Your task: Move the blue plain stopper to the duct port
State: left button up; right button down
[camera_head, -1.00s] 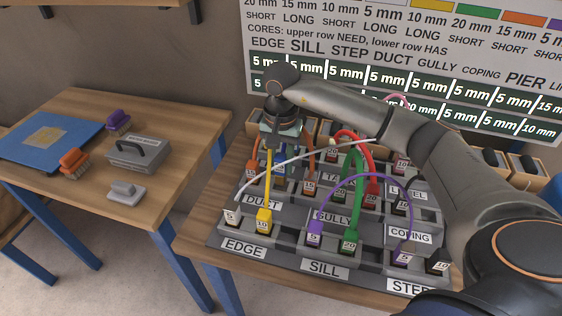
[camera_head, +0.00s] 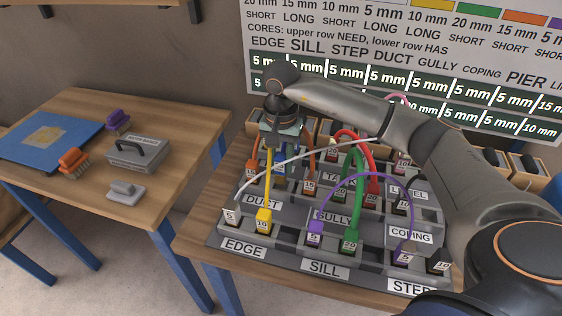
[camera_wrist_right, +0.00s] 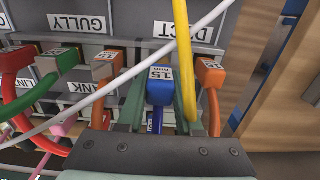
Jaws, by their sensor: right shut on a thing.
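My right gripper (camera_head: 279,146) points down over the back of the DUCT block (camera_head: 262,200). In the right wrist view the gripper (camera_wrist_right: 160,108) is shut on a blue stopper (camera_wrist_right: 160,86) marked 15. A blue strand hangs below it; I cannot tell whether it belongs to the stopper. The DUCT label (camera_wrist_right: 190,29) shows upside down beyond the fingers. An orange plug (camera_wrist_right: 209,72) sits just right of the stopper, and another orange plug (camera_wrist_right: 107,66) sits to its left. In the head view the gripper mostly hides the stopper. My left gripper is out of view.
A yellow cable (camera_head: 268,180) and a white cable (camera_head: 310,165) pass close to the gripper. Red, green and purple cables arch over the blocks to the right. The left table (camera_head: 80,195) holds a blue mat, brushes and a grey handled block.

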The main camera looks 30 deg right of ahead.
aim_at(281, 174)
jog(key=shift+f+b, duration=1.75)
jog(key=shift+f, duration=0.4)
jog(key=c, duration=0.5)
grip_release()
jog(key=shift+r, duration=0.15)
notch_tip(281, 174, up, 12)
jog(key=shift+r, duration=0.2)
dwell(0.6)
